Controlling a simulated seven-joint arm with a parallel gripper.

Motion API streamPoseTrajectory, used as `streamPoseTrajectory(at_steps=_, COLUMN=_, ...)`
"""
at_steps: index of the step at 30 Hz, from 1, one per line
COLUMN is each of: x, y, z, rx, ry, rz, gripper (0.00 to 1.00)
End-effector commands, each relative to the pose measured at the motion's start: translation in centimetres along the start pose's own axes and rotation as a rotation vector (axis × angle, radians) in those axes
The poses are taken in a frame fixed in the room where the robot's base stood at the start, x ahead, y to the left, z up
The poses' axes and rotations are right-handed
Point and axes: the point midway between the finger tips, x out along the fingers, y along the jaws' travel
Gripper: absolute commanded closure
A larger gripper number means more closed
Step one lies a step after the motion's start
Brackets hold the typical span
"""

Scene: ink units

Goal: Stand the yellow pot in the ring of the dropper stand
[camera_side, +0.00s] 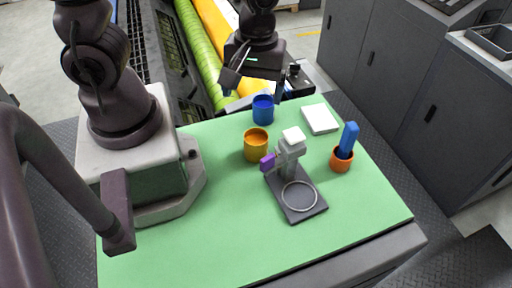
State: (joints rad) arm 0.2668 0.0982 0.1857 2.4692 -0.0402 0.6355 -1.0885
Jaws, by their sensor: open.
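The yellow pot (255,150) stands upright on the green mat, behind and to the left of the dropper stand. The dropper stand (290,158) has a dark base plate, a grey column with a white top and a purple part on its left side. Its ring (299,212) lies at the front of the base and is empty. My gripper (252,88) is open and empty, above the back of the mat and higher than the pots. It is apart from the yellow pot.
A blue pot (263,109) stands behind the yellow pot, below my gripper. A white square block (320,119) lies at the back right. An orange cup (341,160) holds a blue piece (348,138) at the right. The green mat (230,235) is clear at the front.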

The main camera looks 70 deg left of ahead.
Motion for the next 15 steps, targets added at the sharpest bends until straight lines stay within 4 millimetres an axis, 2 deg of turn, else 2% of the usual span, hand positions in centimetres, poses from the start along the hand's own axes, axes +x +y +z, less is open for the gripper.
streamPoseTrajectory(at_steps=3, x=0.8, y=0.4, z=-0.6, rx=-0.269, ry=0.012, rz=0.014, gripper=0.14)
streamPoseTrajectory(at_steps=6, x=0.7, y=0.9, z=-0.9, rx=-0.421, ry=0.018, rz=0.046, gripper=0.14)
streamPoseTrajectory(at_steps=11, x=0.9, y=1.1, z=-0.9, rx=-0.527, ry=0.017, rz=0.057, gripper=0.14)
streamPoseTrajectory(at_steps=15, x=2.7, y=1.0, z=-1.0, rx=-0.536, ry=0.016, rz=0.05, gripper=0.14)
